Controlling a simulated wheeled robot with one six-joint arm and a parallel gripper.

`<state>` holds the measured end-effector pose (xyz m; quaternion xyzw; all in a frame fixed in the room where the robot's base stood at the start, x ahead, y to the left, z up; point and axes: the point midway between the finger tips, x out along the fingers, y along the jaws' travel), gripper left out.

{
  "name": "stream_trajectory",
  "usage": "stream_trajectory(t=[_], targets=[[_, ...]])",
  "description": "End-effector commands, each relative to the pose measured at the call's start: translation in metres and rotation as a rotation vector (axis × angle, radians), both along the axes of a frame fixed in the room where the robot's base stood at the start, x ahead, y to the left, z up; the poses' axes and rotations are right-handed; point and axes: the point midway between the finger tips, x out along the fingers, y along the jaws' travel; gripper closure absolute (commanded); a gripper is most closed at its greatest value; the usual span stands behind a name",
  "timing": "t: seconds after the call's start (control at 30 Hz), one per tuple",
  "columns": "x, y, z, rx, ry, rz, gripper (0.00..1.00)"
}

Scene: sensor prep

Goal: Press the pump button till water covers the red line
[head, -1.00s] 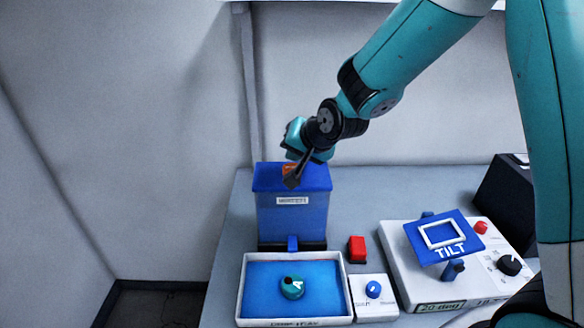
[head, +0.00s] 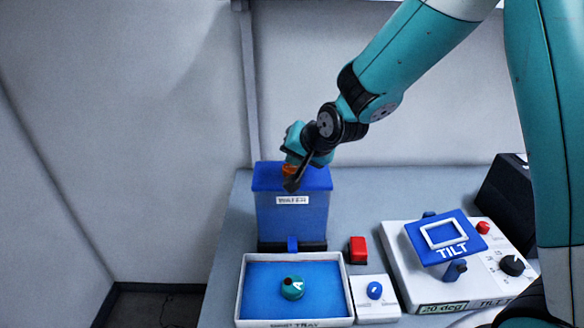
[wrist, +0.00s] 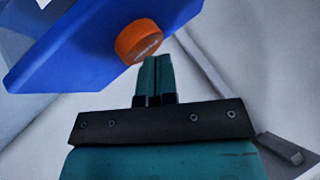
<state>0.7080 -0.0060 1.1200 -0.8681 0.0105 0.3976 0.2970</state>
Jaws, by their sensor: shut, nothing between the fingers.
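A blue tank (head: 291,217) with a white label stands at the back of the bench. An orange round button (wrist: 137,40) sits on its top face and shows partly in the head view (head: 290,170). My gripper (wrist: 157,60) is shut and empty, its fingertips at the button's edge in the wrist view. I cannot tell whether they touch it. In the head view my gripper (head: 293,161) is over the tank top and partly hides the button. I see no red line in these views, and the tank's water level cannot be made out.
A white-rimmed tray (head: 240,290) with a blue floor holds a teal round part (head: 292,287) in front of the tank. To the right are a red block (head: 358,250), a white box with a blue knob (head: 374,290), and a tilt stand (head: 447,238). A black box (head: 508,195) stands behind.

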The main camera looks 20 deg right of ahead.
Motion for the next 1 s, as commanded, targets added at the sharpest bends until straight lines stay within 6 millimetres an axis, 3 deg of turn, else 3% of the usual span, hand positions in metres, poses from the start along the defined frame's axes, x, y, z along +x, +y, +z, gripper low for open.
stream_trajectory(t=[1.0], targets=[[-0.0005, 0.0, -0.0104, 0.0, 0.002, 0.001, 1.0]])
